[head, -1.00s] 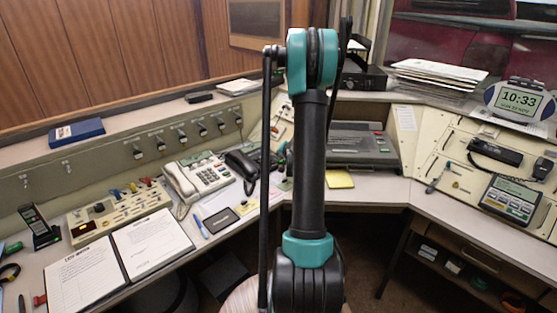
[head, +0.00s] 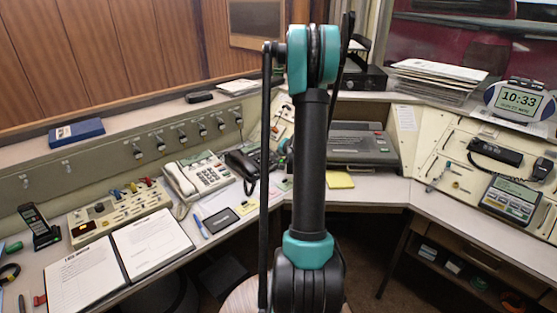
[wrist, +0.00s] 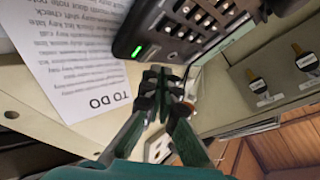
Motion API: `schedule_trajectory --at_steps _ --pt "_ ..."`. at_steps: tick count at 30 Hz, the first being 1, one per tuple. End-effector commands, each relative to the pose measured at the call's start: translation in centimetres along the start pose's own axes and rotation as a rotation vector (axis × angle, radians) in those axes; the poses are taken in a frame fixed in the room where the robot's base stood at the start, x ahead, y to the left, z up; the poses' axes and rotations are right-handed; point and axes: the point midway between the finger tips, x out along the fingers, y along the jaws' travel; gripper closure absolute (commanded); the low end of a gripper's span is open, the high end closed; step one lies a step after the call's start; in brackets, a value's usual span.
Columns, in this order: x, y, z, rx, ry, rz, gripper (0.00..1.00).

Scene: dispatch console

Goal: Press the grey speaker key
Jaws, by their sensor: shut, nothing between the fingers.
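A black desk phone (head: 243,162) stands left of my arm in the head view, partly hidden behind it. In the wrist view the phone (wrist: 150,22) is close up at the top, with rows of light keys and a lit green lamp (wrist: 137,51). I cannot tell which key is the grey speaker key. My gripper (wrist: 163,80) is shut and empty, its fingertips just below the phone's near edge in the wrist picture. Whether the tips touch anything is not clear.
A printed TO DO sheet (wrist: 80,60) lies beside the phone in the wrist view. A panel with toggle switches (wrist: 304,60) is at right there. A cream phone (head: 198,178) and an open binder (head: 150,243) stand left of the black phone in the head view.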

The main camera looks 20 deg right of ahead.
Motion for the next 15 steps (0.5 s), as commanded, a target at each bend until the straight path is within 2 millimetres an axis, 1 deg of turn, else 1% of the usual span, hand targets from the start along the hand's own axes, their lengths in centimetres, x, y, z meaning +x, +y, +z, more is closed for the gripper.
schedule_trajectory --at_steps 5,15 --pt "-0.2 -0.2 -0.2 0.000 0.000 0.000 1.00" --pt "-2.3 -1.7 -1.7 0.000 0.000 0.000 1.00"
